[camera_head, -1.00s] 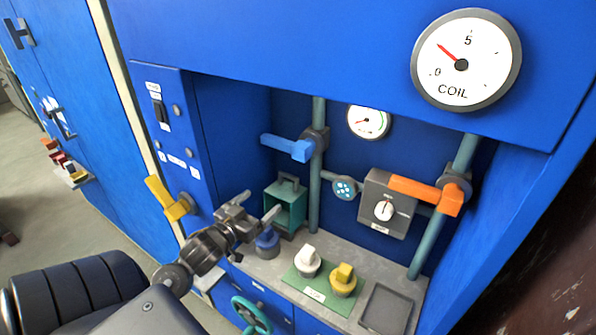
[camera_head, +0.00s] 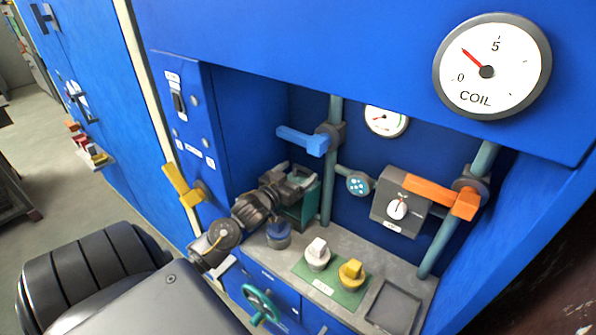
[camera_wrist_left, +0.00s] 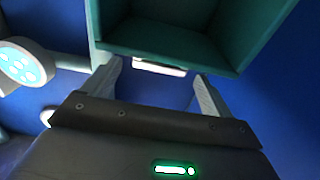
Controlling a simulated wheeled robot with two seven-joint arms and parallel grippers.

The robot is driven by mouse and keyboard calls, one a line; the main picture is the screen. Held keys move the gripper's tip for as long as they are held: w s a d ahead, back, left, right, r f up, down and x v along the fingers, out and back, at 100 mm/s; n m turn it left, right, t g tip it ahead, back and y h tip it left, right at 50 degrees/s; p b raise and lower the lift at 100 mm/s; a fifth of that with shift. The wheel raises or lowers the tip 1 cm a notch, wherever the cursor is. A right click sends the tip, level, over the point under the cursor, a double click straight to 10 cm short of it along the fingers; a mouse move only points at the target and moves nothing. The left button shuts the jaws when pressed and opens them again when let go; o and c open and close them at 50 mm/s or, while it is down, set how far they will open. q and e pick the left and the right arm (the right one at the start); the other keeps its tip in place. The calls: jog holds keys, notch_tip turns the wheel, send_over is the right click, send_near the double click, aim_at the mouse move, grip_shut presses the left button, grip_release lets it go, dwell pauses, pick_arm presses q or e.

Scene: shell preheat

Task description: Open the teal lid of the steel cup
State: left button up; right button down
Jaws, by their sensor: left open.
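A teal box (camera_head: 311,203) with a dark hollow inside stands at the back left of the alcove, partly hidden by my left gripper. I cannot make out a steel cup or tell a separate lid. My left gripper (camera_head: 300,179) is open at the upper part of this box. In the left wrist view the teal box (camera_wrist_left: 165,40) fills the top, its hollow facing the camera. A pale bar (camera_wrist_left: 160,68) at its edge lies between the open fingers (camera_wrist_left: 155,78); I cannot tell whether they touch it. My right gripper is not in view.
A blue valve lever (camera_head: 303,140) and pipe (camera_head: 327,190) are close to the gripper. A blue knob (camera_head: 278,236) stands below it. White (camera_head: 317,254) and yellow (camera_head: 351,273) knobs sit on a green plate. A yellow handle (camera_head: 180,186) juts out at left.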

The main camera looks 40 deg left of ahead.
pick_arm(q)
jog(key=shift+w, duration=0.45)
jog(key=shift+c, duration=0.2)
